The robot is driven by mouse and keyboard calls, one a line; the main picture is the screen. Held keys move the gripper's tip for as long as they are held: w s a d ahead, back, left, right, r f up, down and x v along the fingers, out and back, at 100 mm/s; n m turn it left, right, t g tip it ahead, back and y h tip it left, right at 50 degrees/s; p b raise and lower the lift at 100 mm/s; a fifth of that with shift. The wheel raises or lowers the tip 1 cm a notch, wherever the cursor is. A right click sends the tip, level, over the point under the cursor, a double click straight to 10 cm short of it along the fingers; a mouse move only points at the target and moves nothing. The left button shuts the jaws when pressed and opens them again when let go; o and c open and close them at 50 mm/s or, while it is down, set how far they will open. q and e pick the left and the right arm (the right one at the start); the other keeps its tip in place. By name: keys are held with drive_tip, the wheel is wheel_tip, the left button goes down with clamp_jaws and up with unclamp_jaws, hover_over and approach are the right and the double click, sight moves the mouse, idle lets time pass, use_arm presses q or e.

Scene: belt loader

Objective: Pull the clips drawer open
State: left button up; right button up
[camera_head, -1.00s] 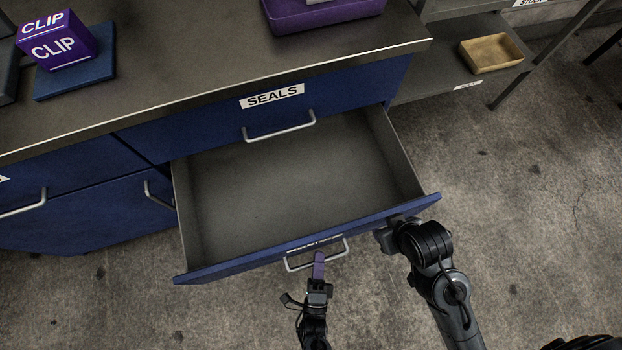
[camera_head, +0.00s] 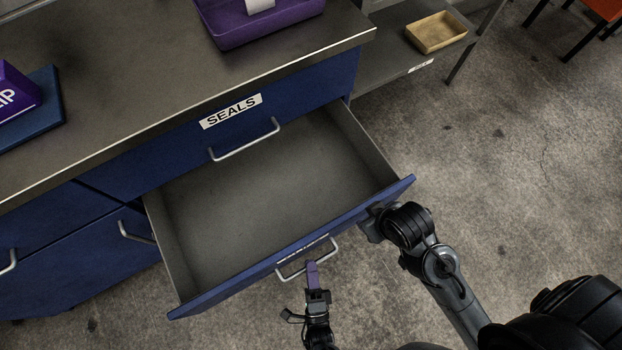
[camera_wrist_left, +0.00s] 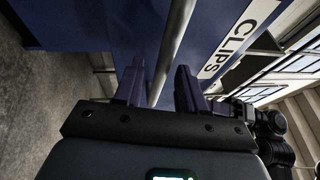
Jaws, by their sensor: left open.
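The clips drawer (camera_head: 255,185) is pulled out under the worktop, and its interior looks empty. Its blue front carries a metal handle (camera_head: 291,277). In the left wrist view the CLIPS label (camera_wrist_left: 236,38) shows beside the handle bar (camera_wrist_left: 174,45). My left gripper (camera_head: 312,268) is at the handle, with its purple fingers (camera_wrist_left: 158,85) open on either side of the bar. My right gripper (camera_head: 370,222) is by the right end of the drawer front; its fingers are hidden, and I cannot tell whether it touches the front.
A closed SEALS drawer (camera_head: 300,95) with its own handle is above. Other blue drawers (camera_head: 90,250) are to the left. A purple bin (camera_head: 260,28) and a purple clip box (camera_head: 15,92) stand on the worktop. A tan tray (camera_head: 436,33) is on a side shelf. The floor at right is clear.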

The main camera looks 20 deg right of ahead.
use_arm(q)
drive_tip(key=v, duration=0.9)
drive_tip(key=shift+s, duration=0.2)
